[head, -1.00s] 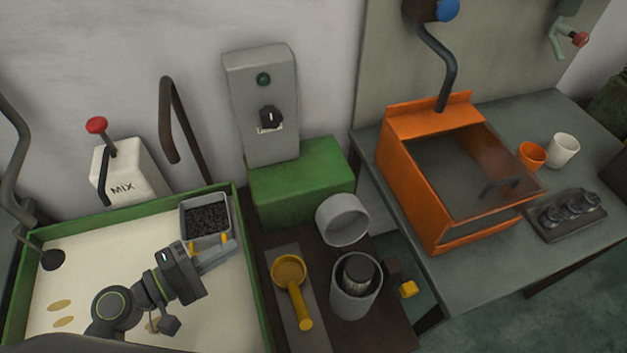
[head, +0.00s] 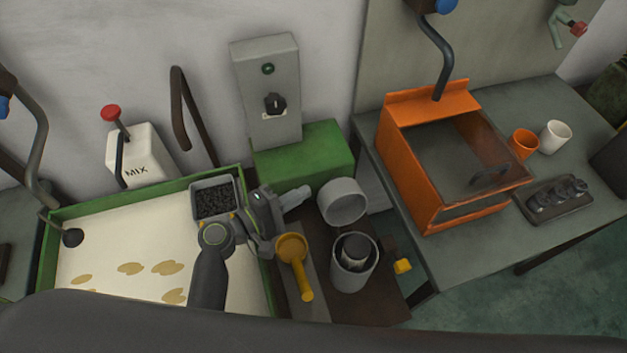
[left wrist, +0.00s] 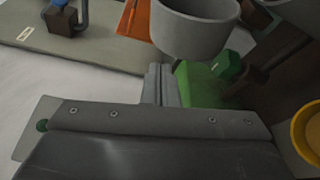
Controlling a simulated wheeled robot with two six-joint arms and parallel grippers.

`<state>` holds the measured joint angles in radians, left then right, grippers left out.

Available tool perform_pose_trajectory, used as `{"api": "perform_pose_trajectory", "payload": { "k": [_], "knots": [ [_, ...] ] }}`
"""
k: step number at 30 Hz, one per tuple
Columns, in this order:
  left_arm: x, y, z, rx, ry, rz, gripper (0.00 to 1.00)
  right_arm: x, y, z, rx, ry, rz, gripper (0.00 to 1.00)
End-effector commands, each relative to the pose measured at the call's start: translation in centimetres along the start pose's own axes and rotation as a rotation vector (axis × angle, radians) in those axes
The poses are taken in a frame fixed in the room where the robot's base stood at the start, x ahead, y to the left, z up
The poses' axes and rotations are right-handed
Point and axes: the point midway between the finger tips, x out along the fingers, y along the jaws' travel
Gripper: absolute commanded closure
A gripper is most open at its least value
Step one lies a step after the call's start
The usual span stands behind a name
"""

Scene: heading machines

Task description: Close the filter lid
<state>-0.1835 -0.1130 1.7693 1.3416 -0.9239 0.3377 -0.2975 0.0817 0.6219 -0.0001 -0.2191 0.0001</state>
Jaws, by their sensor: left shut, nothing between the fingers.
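The filter is a grey cylinder (head: 352,279) on the dark brown stand, with a dark round insert showing in its open top. Its round grey lid (head: 342,202) is tipped up and open behind the cylinder. The lid seems to be the grey cup-like shape (left wrist: 195,30) at the top of the left wrist view. My left gripper (head: 300,197) is shut and empty, to the left of the lid and apart from it in the head view. Its narrow fingers (left wrist: 160,84) show below the lid in the left wrist view. My right gripper is not in view.
A yellow scoop (head: 294,249) lies left of the filter. A green block (head: 305,158) with a grey switch box (head: 268,90) stands behind. A green-rimmed tray (head: 46,262) is at left. An orange box (head: 405,180) is on the right table.

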Motion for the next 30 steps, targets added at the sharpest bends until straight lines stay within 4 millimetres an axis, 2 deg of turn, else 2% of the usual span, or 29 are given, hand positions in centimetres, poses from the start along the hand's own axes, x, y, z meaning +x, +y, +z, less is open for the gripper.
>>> {"api": "perform_pose_trajectory", "payload": {
  "k": [3, 9, 23, 30],
  "knots": [
    [2.0, 0.2, 0.1, -0.001, -0.002, 0.001, 1.0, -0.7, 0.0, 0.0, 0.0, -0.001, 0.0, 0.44],
    [3.7, 0.1, 0.0, 0.0, 0.0, 0.0, 1.0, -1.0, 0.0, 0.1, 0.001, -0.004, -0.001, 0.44],
    [4.0, 0.0, 0.0, 0.002, 0.0, 0.0, 1.0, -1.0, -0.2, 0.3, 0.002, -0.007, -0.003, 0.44],
    [3.7, 0.4, -0.9, 0.045, 0.0, 0.014, 1.0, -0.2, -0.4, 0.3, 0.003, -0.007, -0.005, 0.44]
  ]
}}
